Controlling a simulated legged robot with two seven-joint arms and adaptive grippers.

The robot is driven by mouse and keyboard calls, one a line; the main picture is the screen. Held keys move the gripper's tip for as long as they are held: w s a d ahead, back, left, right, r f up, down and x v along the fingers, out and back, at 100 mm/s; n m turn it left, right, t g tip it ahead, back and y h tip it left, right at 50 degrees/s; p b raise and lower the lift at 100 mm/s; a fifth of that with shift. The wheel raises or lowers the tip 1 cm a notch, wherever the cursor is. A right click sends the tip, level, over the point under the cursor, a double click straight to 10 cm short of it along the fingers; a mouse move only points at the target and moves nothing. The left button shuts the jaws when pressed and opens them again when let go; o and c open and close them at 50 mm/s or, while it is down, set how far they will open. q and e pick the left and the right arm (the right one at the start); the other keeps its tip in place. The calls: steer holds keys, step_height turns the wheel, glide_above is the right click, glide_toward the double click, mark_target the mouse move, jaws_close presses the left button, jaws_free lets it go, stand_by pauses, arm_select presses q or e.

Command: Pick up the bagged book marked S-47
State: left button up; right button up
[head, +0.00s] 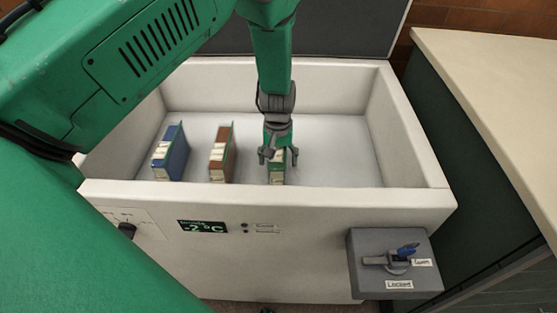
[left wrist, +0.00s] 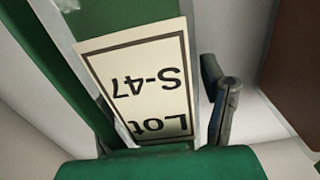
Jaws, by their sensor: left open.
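The bagged book marked S-47 (head: 277,174) stands upright in the white chest, a green book with a pale front. In the left wrist view its white label (left wrist: 145,85) reads "Lot S-47" upside down, close to the camera. My left gripper (head: 279,157) points down over this book, with its fingers apart at the book's top. One dark finger (left wrist: 225,110) shows beside the label in the left wrist view; the other is not clear there. Whether the fingers touch the book I cannot tell. My right gripper is not in view.
A brown book (head: 221,154) and a blue book (head: 170,153) stand to the left in the chest. The chest's front wall (head: 330,200) is close in front of the books. The chest floor to the right is clear. A grey lock box (head: 370,282) is on the front.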

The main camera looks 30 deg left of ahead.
arm_select(q)
steer(key=shift+r, duration=0.1)
jaws_close()
